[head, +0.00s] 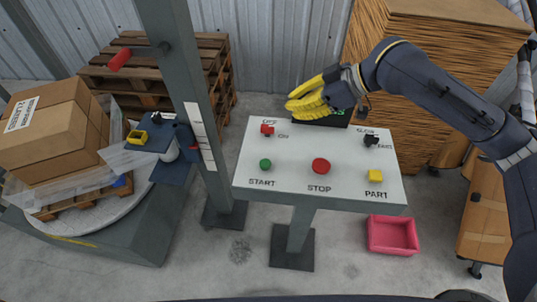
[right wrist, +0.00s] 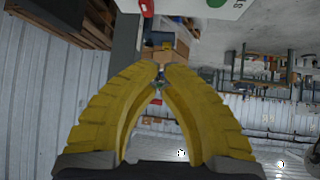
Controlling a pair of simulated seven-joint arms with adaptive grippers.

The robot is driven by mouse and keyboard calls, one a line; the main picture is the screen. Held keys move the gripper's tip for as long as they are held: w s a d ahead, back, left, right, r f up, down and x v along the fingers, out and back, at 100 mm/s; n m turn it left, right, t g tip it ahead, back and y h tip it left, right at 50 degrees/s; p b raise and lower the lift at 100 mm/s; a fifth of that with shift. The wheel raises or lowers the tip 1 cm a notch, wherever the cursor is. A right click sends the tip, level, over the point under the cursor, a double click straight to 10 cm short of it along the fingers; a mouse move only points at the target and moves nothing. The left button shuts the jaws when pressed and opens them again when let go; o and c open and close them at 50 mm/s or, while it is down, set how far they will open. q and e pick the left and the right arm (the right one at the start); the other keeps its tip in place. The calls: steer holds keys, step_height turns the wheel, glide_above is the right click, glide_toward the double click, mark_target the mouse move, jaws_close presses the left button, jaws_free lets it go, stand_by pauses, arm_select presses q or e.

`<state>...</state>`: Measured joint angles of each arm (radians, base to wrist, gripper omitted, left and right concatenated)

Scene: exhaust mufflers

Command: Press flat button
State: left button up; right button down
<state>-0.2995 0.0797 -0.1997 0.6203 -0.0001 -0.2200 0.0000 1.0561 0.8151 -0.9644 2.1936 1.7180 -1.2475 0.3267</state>
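A white control panel (head: 318,196) stands in the middle of the head view. On it are a round green button (head: 265,163) marked START, a larger round red button (head: 320,166) marked STOP and a squarish yellow button (head: 375,176) marked PART. I cannot tell which the task calls flat. My right gripper (head: 292,105) is above the panel's back edge, apart from the buttons. Its yellow fingers point left; in the right wrist view their tips (right wrist: 160,70) meet with nothing held. My left gripper is not in view.
A red switch (head: 267,129) and a black switch (head: 371,140) sit at the panel's back. A dark display (head: 321,119) is partly hidden behind my right gripper. A grey post (head: 190,100) rises left of the panel. A pink bin (head: 393,235) lies on the floor at right.

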steer(key=s+a+n+g, duration=0.1)
steer(key=s+g, duration=0.1)
steer(key=s, duration=0.5)
steer(key=shift+f+n+h, duration=0.3)
steer(key=shift+f+n, duration=0.1)
steer(key=shift+f, duration=0.05)
glide_above(264, 163)
step_height(264, 163, down, 9)
steer(key=shift+r, duration=0.15)
steer(key=shift+f, duration=1.2)
